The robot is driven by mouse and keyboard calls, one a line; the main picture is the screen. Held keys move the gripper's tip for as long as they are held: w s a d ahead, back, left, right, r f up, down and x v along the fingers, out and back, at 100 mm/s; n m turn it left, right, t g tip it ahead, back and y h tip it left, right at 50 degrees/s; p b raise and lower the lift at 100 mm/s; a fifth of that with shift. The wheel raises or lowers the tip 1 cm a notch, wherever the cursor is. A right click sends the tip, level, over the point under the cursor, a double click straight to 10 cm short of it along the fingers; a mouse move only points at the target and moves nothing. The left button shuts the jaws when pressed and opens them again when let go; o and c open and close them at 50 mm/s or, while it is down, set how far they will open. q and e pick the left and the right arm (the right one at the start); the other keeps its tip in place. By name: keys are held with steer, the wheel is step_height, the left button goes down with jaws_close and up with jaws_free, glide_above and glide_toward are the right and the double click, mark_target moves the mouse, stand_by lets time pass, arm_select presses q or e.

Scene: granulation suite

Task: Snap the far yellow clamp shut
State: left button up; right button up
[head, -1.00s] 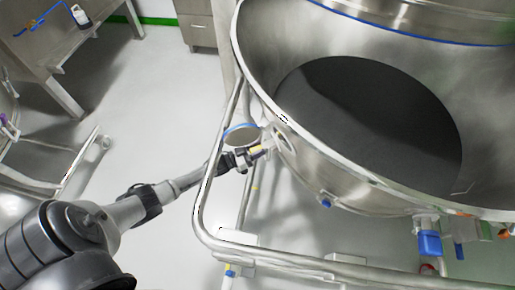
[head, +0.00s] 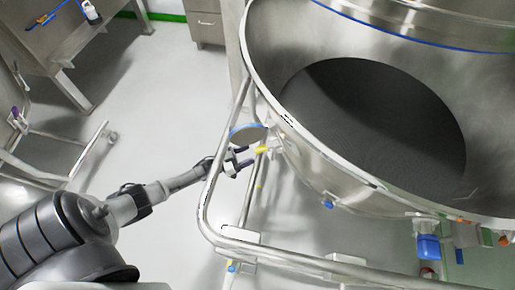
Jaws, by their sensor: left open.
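The yellow clamp (head: 262,149) is a small yellow piece on the outer left wall of the large steel bowl (head: 330,185), just below a round port cover (head: 247,133) with a blue rim. The cover stands out from the wall. My left gripper (head: 243,162) is open, just left of the clamp, with a small gap between them. Its fingers point toward the bowl and hold nothing. Whether the clamp is fully closed is too small to tell. My right gripper is not in view.
A steel tube rail (head: 204,205) curves around the bowl's left and front, close to my left forearm. Blue fittings (head: 429,246) hang under the bowl at the lower right. A steel table (head: 75,45) stands at the upper left.

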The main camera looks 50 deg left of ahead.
arm_select(q)
steer(key=v, duration=0.7)
steer(key=shift+p, duration=0.45)
